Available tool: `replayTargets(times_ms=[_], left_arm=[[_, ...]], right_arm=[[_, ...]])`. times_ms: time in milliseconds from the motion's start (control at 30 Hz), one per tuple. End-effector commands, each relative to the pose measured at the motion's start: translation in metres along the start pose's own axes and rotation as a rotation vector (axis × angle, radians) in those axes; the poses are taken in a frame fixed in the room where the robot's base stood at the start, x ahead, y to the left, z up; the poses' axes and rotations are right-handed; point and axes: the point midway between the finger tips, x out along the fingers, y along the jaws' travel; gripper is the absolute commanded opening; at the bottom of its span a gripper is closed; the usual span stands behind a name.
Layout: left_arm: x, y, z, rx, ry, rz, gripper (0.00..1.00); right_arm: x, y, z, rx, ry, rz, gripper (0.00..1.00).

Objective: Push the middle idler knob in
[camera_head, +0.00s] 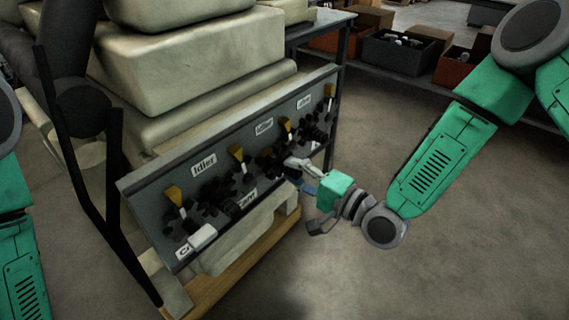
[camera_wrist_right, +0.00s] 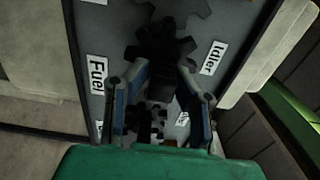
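A grey panel (camera_head: 150,210) slants across the front of the engine, carrying dark gears, yellow-tipped handles and white labels. The middle "Idler" label (camera_head: 264,127) has a yellow-tipped handle (camera_head: 236,152) to its left and another (camera_head: 286,124) to its right. I cannot clearly tell which part is the middle idler knob. My right gripper (camera_head: 303,173) is at the panel's right half. In the right wrist view its fingers (camera_wrist_right: 162,80) are apart, on either side of a dark block (camera_wrist_right: 158,85) below a gear; contact is unclear. My left gripper is out of view.
Labels "Fuel" (camera_wrist_right: 97,85) and "Idler" (camera_wrist_right: 213,57) flank the fingers. Other Idler labels are at the left (camera_head: 203,165) and right (camera_head: 303,102). A wooden base (camera_head: 240,275) lies below the panel. Bins (camera_head: 400,50) stand on a shelf behind. The floor at right is clear.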

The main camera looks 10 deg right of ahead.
Motion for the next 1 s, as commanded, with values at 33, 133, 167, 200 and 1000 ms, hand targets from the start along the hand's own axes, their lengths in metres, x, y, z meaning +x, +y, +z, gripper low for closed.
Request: replayTargets(times_ms=[33,133,167,200,1000], left_arm=[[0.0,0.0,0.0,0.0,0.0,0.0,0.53],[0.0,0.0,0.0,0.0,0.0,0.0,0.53],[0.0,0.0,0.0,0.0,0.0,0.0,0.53],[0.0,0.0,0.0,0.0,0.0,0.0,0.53],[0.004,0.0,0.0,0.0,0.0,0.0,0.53]], right_arm=[[0.0,0.0,0.0,0.0,0.0,0.001,0.0],[0.0,0.001,0.0,0.0,-0.001,0.002,0.0],[0.0,0.001,0.0,0.0,-0.001,0.003,0.0],[0.0,0.001,0.0,0.0,-0.001,0.003,0.0],[0.021,0.003,0.001,0.001,-0.003,0.008,0.6]])
